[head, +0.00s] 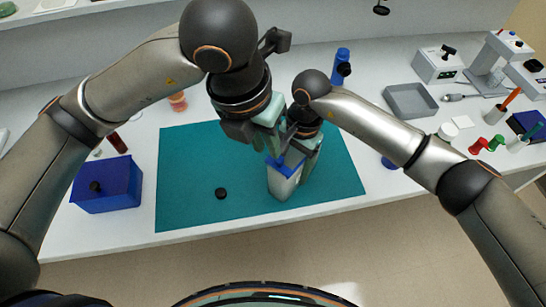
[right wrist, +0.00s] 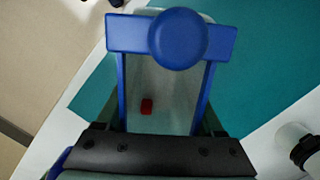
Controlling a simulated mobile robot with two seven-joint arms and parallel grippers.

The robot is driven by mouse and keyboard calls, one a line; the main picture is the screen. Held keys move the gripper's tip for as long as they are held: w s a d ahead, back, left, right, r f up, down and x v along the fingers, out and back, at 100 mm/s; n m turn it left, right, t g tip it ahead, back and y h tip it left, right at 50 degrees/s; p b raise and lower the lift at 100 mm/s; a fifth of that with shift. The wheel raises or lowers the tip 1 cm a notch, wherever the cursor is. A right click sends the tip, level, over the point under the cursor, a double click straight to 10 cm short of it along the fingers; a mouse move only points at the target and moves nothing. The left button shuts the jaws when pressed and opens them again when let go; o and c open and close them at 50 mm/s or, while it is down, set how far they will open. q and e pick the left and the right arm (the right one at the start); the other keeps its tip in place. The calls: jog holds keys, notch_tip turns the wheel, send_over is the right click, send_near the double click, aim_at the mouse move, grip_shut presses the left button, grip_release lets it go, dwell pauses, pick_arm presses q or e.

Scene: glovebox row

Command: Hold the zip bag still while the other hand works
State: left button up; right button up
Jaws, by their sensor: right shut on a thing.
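The zip bag (head: 283,184) is a pale, see-through pouch with a blue top edge, upright at the middle right of the teal mat (head: 190,165). In the right wrist view the bag (right wrist: 165,85) shows a blue frame, a round blue knob (right wrist: 178,38) at its top bar and a small red block (right wrist: 146,106) that appears to be inside. My right gripper (head: 309,154) is shut on the bag. My left gripper (head: 270,142) is just above the bag's top, close to the right one. Its fingertips are partly hidden, and I cannot tell whether they touch the bag.
A blue box (head: 108,186) with a black knob stands left of the mat. A small black disc (head: 221,193) lies on the mat. A blue bottle (head: 342,62) and a grey tray (head: 410,101) are behind on the right.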

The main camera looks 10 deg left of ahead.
pick_arm(q)
jog(key=a+f+g+h, duration=0.1)
jog(key=g, duration=0.1)
jog(key=a+f+g, duration=0.1)
jog(key=f+g, duration=0.1)
jog(key=shift+w+a+h, duration=0.1)
jog(key=shift+w+h, duration=0.1)
jog(key=shift+h, duration=0.2)
jog(key=shift+c, duration=1.4)
jog(key=a+g+h, duration=0.1)
jog(key=a+f+g+h, duration=0.1)
jog(key=a+g+h, duration=0.1)
jog(key=shift+w+f, duration=0.3)
jog(key=shift+f, duration=0.1)
grip_shut()
jog(key=w+a+f+n+h, duration=0.2)
jog(key=w+a+n+h, duration=0.1)
jog(key=a+h, duration=0.65)
send_near(279, 163)
jog(key=s+d, duration=0.2)
jog(key=s, duration=0.2)
jog(key=d, duration=0.1)
jog(key=w+d, duration=0.1)
jog(key=d, duration=0.1)
jog(key=shift+w+d+f+t, duration=0.1)
jog(key=shift+w+f+t, duration=0.2)
jog(key=shift+f, duration=0.05)
